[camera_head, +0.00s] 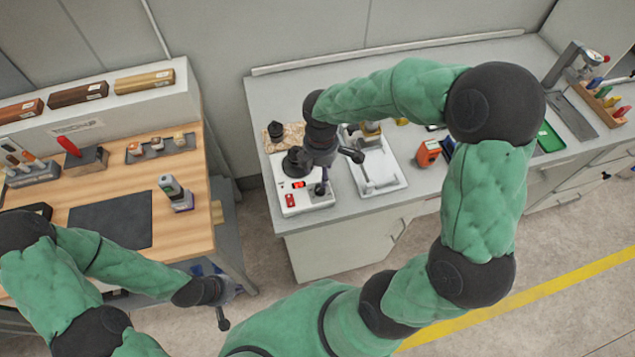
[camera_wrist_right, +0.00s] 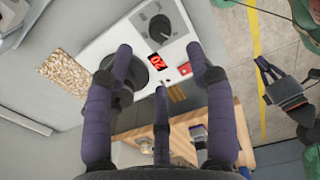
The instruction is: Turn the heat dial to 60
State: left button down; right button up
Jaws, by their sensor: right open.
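The white heater unit (camera_head: 305,199) stands at the left end of the grey bench. Its round black heat dial (camera_wrist_right: 158,26) shows clearly in the wrist view, with a white mark on its face. Beside it, a lit red display (camera_wrist_right: 160,61) seems to read 20, seen rotated. My right gripper (camera_wrist_right: 160,70) is open and empty above the unit, its fingers spread over the black round plate (camera_wrist_right: 133,72) and the display; the dial lies just beyond the fingertips. It also shows in the head view (camera_head: 322,172). My left gripper (camera_head: 222,318) hangs low, away from the unit; its fingers are unclear.
A red switch (camera_head: 290,200) is on the unit's front. A speckled board (camera_head: 288,134) lies behind it. A wooden workbench (camera_head: 180,235) is at the left, across a gap.

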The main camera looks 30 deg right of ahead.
aim_at(320, 188)
notch_tip(320, 188, down, 9)
jog(key=shift+f+b, duration=0.15)
jog(key=shift+b, duration=0.7)
grip_shut()
